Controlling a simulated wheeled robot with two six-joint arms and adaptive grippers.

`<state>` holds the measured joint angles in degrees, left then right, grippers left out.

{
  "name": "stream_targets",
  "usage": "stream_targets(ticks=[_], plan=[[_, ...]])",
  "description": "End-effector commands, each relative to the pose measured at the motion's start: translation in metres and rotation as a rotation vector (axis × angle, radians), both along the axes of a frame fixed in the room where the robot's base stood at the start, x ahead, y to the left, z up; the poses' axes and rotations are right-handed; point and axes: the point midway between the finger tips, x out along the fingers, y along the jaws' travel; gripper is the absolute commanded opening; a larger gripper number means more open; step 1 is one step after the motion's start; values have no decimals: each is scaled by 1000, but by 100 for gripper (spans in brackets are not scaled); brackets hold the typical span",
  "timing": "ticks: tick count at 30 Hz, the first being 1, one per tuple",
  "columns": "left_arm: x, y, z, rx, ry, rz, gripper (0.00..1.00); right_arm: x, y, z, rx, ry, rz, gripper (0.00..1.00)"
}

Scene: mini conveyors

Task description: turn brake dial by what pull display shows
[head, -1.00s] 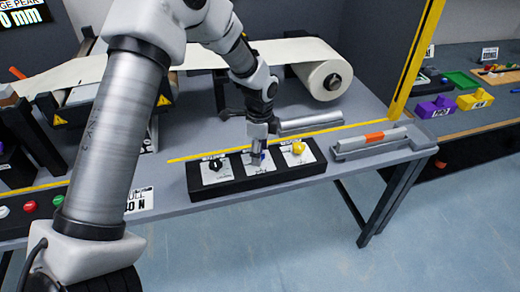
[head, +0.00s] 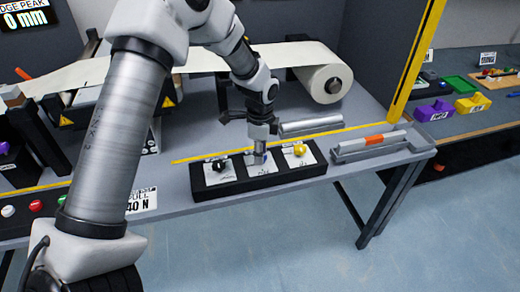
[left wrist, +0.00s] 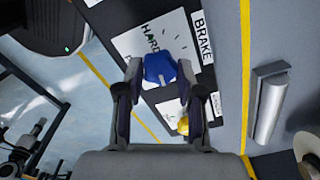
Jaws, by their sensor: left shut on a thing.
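The brake dial (left wrist: 160,69) is a blue knob on a white plate whose visible word reads HARD, with a BRAKE label beside it. It is the middle dial of a black panel (head: 209,192) at the table's front edge. My left gripper (head: 260,155) points down over it and is shut on it; in the left wrist view a finger lies on either side of the knob. My right gripper is not in view.
A black dial (head: 219,162) and a yellow dial (head: 300,150) flank the brake dial closely. A web roll (head: 325,83) stands behind. A tray with a grey and orange roller (head: 375,140) lies right. Red, green and white buttons (head: 35,206) sit left.

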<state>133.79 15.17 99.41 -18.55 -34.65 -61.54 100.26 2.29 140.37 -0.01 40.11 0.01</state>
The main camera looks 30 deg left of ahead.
Motion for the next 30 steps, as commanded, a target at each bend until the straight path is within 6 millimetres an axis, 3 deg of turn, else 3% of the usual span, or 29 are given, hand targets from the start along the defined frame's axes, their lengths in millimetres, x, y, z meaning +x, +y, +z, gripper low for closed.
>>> stream_targets(ticks=[15, 30], plan=[[-4, -1, 0, 0, 12, 431, 2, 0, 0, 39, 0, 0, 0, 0], [-3, -1, -2, 0, 11, 834, 2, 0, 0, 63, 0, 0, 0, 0]])
